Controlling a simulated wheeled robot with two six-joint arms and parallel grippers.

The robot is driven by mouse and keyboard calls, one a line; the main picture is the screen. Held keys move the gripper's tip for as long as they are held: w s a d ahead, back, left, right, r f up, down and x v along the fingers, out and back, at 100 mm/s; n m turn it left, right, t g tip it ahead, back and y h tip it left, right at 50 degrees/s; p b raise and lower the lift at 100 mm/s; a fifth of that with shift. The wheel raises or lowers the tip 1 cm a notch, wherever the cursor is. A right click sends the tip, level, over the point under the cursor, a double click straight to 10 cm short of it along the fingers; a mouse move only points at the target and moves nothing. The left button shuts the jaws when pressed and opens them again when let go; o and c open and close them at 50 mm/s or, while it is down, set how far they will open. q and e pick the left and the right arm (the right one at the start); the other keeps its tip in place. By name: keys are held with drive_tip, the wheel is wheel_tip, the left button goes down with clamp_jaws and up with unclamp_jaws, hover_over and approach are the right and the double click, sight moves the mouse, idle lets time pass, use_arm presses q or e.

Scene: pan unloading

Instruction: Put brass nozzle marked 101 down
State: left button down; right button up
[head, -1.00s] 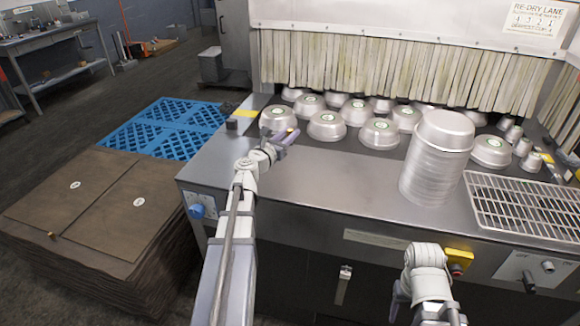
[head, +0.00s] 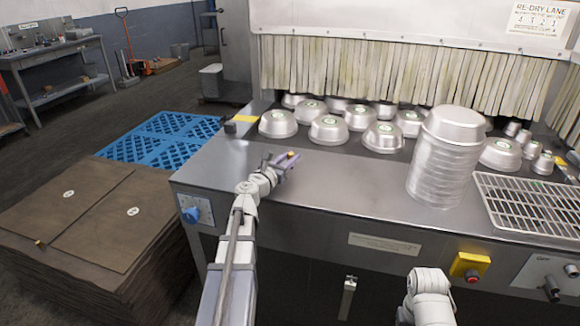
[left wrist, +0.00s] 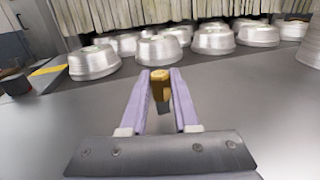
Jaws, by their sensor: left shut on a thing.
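My left gripper (head: 287,162) is over the left part of the steel counter (head: 330,190), in front of the upturned pans. In the left wrist view its two lilac fingers (left wrist: 160,95) are shut on a small brass nozzle (left wrist: 160,85), which sits between the fingertips. The nozzle also shows as a small brass spot in the head view (head: 291,155). I cannot read its marking. A small brass-coloured piece (head: 40,243) lies on the brown stacked sheets at the left. My right arm shows at the lower right of the head view; its gripper is out of view.
Several upturned pans (head: 328,129) stand before the strip curtain (head: 370,70). A tall pan stack (head: 440,165) stands right of centre, beside a wire rack (head: 530,205). The brown sheet stack (head: 100,215) and blue pallet (head: 160,135) are left of the counter. The counter's front middle is clear.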

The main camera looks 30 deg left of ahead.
use_arm(q)
drive_tip(key=shift+f, duration=0.4)
use_arm(e)
drive_tip(key=shift+f, duration=0.35)
use_arm(q)
drive_tip(key=shift+f, duration=0.1)
drive_tip(key=c, duration=0.7)
unclamp_jaws()
drive_tip(key=shift+o, duration=0.2)
use_arm(e)
drive_tip(key=shift+f, duration=0.15)
